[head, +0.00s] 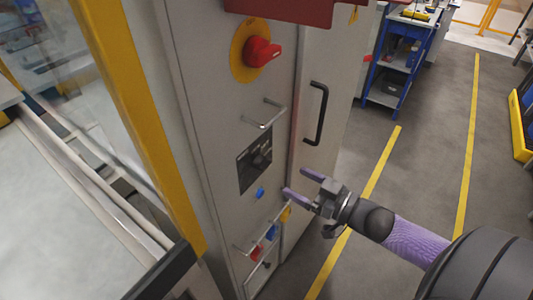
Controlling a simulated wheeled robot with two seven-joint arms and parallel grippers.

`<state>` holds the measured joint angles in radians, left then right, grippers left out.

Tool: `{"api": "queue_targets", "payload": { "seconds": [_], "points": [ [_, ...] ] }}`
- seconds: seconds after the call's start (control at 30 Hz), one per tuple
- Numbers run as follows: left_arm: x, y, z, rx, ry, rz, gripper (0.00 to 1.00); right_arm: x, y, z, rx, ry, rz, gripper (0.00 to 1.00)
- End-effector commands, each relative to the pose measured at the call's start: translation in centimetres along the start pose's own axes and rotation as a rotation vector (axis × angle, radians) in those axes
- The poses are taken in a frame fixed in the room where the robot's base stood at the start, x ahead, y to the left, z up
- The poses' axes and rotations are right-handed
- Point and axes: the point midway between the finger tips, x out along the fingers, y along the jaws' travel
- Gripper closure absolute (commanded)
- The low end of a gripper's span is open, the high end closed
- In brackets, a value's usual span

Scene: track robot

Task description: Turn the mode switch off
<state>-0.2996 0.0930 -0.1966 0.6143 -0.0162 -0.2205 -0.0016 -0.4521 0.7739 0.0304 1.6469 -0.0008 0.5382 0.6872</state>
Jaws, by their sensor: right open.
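A grey cabinet (205,95) stands upright in the middle of the view. On its front is a dark plate with a black rotary knob (262,159), which looks like the mode switch; its markings are too small to read. A red rotary handle (262,51) on a yellow disc sits higher on the same front. My right gripper (296,182) is open and empty, its two purple fingers pointing left, to the lower right of the black knob and apart from it. My left gripper is not in view.
A blue button (260,192) sits below the plate, with metal handles (264,115) above and lower down. A black door handle (317,112) juts out at the right. A blue cart (402,60) stands behind.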

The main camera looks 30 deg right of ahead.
Motion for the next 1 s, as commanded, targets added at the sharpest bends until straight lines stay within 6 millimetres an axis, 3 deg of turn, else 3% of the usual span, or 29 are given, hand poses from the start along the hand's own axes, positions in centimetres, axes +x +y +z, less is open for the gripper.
{"api": "queue_targets", "payload": {
  "seconds": [0.2,0.3,0.5,0.73,1.0],
  "points": [
    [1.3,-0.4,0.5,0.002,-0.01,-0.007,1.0,5.4,0.1,0.2,-0.002,0.005,0.001,0.16],
    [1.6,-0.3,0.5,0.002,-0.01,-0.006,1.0,7.1,0.1,0.2,-0.001,0.002,0.002,0.16],
    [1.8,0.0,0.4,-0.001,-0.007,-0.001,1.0,8.6,0.1,0.1,-0.001,-0.002,0.003,0.16],
    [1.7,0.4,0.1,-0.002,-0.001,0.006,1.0,8.7,0.1,0.1,-0.001,-0.002,0.003,0.16],
    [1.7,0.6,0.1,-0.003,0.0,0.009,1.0,8.6,0.1,0.1,-0.001,-0.002,0.003,0.72]
  ]
}}
